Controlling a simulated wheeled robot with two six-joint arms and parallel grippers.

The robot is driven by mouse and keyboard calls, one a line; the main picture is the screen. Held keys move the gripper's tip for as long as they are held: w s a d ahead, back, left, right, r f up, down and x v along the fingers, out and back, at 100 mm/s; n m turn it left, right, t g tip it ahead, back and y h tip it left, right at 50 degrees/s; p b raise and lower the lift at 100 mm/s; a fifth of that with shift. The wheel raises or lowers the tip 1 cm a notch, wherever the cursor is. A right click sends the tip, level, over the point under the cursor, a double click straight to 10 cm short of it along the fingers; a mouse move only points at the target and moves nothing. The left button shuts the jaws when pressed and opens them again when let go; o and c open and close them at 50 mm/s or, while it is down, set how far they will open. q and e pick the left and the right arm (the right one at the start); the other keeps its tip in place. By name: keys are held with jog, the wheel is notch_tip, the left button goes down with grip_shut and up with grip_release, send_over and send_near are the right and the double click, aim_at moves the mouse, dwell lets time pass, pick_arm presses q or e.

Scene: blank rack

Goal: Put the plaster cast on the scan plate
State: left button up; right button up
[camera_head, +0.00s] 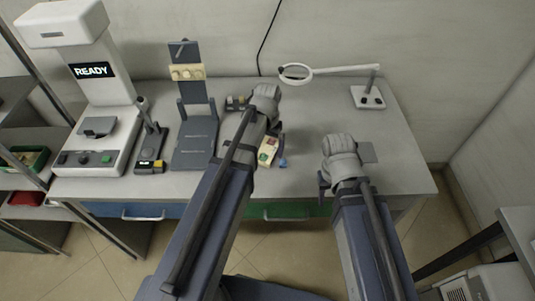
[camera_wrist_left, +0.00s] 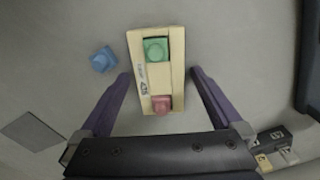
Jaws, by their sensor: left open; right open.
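I cannot tell for sure which object is the plaster cast; a cream piece with rounded bumps (camera_head: 187,72) sits on an upright dark stand (camera_head: 196,108) in the head view. The likely scan plate is a small dark plate (camera_head: 98,127) on the white machine reading READY. My left gripper (camera_head: 265,103) is open over the table; in the left wrist view its open fingers (camera_wrist_left: 160,82) stand either side of a tan holder (camera_wrist_left: 142,72) with a green block (camera_wrist_left: 155,50) and a red block (camera_wrist_left: 161,104). My right gripper (camera_head: 338,160) is open at the right; its fingertips are mostly hidden.
A blue block (camera_wrist_left: 103,60) lies beside the tan holder. A small dark device (camera_head: 150,150) stands between machine and stand. A ring lamp (camera_head: 297,73) reaches over the back. A thin grey square (camera_head: 367,152) lies at the right. The table's front right is clear.

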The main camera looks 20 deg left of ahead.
aim_at(268, 149)
pick_arm(q)
jog(key=shift+c, duration=0.4)
grip_shut()
dwell(0.4)
notch_tip(268, 149, up, 10)
jog(key=p, duration=1)
